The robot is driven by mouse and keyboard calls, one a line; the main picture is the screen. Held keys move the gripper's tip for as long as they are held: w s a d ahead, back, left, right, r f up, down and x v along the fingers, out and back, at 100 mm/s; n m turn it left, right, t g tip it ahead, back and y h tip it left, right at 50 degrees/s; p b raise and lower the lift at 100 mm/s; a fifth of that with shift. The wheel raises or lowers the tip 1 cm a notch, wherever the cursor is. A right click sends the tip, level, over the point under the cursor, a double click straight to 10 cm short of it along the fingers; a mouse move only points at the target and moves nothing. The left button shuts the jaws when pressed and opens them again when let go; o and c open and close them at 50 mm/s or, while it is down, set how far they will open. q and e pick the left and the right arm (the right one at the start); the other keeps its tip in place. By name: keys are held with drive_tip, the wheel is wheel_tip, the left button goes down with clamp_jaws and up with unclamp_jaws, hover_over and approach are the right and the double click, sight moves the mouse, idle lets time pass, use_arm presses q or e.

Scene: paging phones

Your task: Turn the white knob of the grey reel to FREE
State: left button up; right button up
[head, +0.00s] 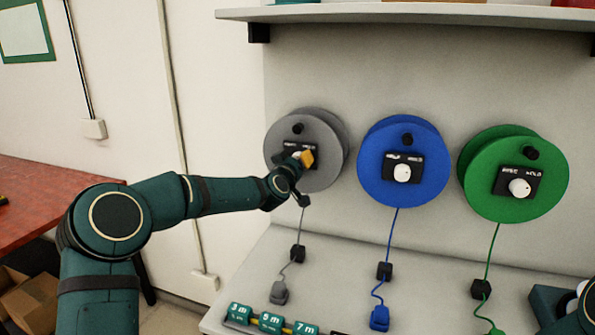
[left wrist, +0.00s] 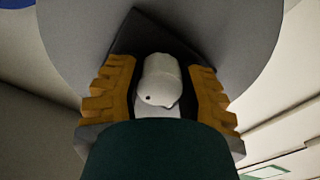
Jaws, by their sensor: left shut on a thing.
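The grey reel (head: 325,135) is the leftmost of three on the wall panel. Its dark label plate (head: 290,146) is partly hidden by my left gripper (head: 304,160). In the left wrist view the white knob (left wrist: 160,78) stands between the two yellow fingers of my left gripper (left wrist: 160,95), which is shut on it. A small dark dot shows on the knob's lower left. The plate's lettering is too small to read, so I cannot tell the knob's setting. My right gripper is not in view.
A blue reel (head: 385,182) and a green reel (head: 484,195) with their own white knobs hang to the right. Tags marked 3 m, 5 m and 7 m (head: 270,322) sit at the front. A shelf (head: 420,15) juts out above.

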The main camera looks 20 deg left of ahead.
use_arm(q)
drive_tip(key=shift+f+n+b, duration=0.2)
drive_tip(key=shift+n+b, duration=0.35)
drive_tip(key=shift+n, duration=0.45)
drive_tip(key=shift+d+n+b, duration=0.1)
drive_tip(key=shift+n+b, duration=0.2)
drive_tip(key=shift+n, duration=0.6)
drive_tip(key=n, duration=0.4)
drive_tip(key=shift+r+n, duration=0.15)
drive_tip(key=shift+n, duration=0.15)
drive_tip(key=shift+r+n, duration=0.1)
drive_tip(key=shift+n, duration=2)
drive_tip(key=shift+d, duration=0.1)
drive_tip(key=o, duration=1)
drive_tip(key=shift+c, duration=0.2)
drive_tip(key=shift+o, duration=1.3)
drive_tip(key=shift+w+d, duration=0.1)
